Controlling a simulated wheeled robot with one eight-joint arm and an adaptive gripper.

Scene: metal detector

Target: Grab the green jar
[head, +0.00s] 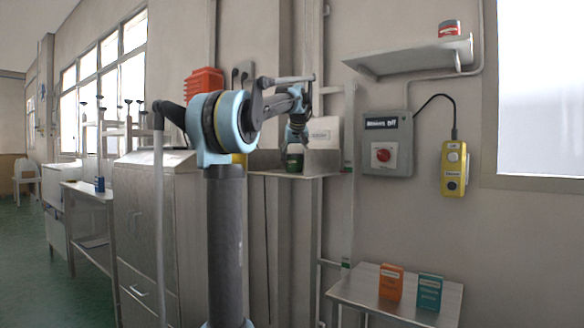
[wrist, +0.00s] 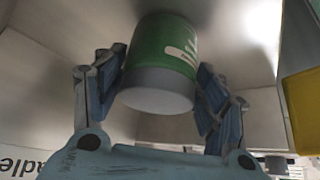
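The green jar (wrist: 162,55) has a green body with white lettering and a grey end facing the wrist camera. In the head view the green jar (head: 294,161) stands on a small metal wall shelf (head: 318,176), partly covered by my gripper. My gripper (head: 296,138) points down at the jar from above. In the wrist view the two fingers of my gripper (wrist: 160,80) are spread on either side of the jar, close against its sides. I cannot tell whether both pads press on it.
A pale box (head: 323,133) stands beside the jar on the shelf. A grey switch box (head: 387,150) and a yellow control box (head: 455,168) hang on the wall. Orange (head: 391,282) and teal (head: 429,292) boxes stand on a lower table. A red-and-grey can (head: 449,29) sits on the upper shelf.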

